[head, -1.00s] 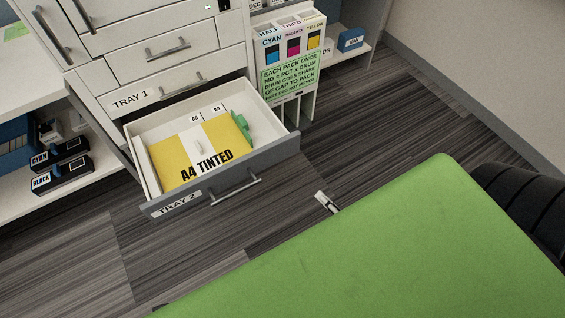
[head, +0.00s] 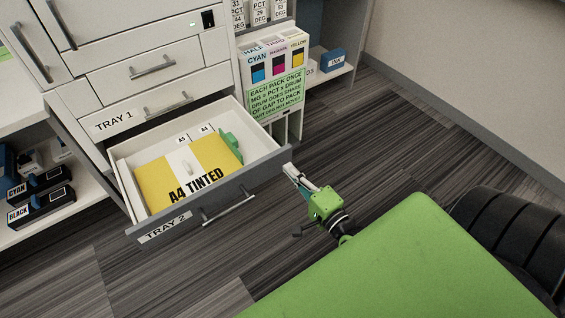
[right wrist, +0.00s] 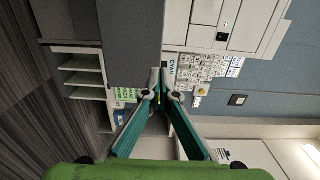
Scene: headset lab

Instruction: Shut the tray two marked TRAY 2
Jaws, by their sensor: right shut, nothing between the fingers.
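The drawer marked TRAY 2 (head: 222,207) is pulled well out of the white cabinet, below TRAY 1. Its front is dark grey with a bar handle (head: 228,209). Inside lies a yellow and white pack marked A4 TINTED (head: 152,187). My right gripper (head: 289,170) is shut and empty near the right end of the drawer front. In the right wrist view its fingertips (right wrist: 160,88) come together beside a dark grey panel (right wrist: 130,30), likely the drawer front. Whether they touch it I cannot tell. My left gripper is not in view.
The TRAY 1 drawer (head: 150,112) above is closed. A rack of CYAN, MAGENTA and YELLOW packs (head: 277,62) stands right of the cabinet. A shelf with black cartridges (head: 40,207) is on the left. Bare floor (head: 370,130) lies right of the drawer.

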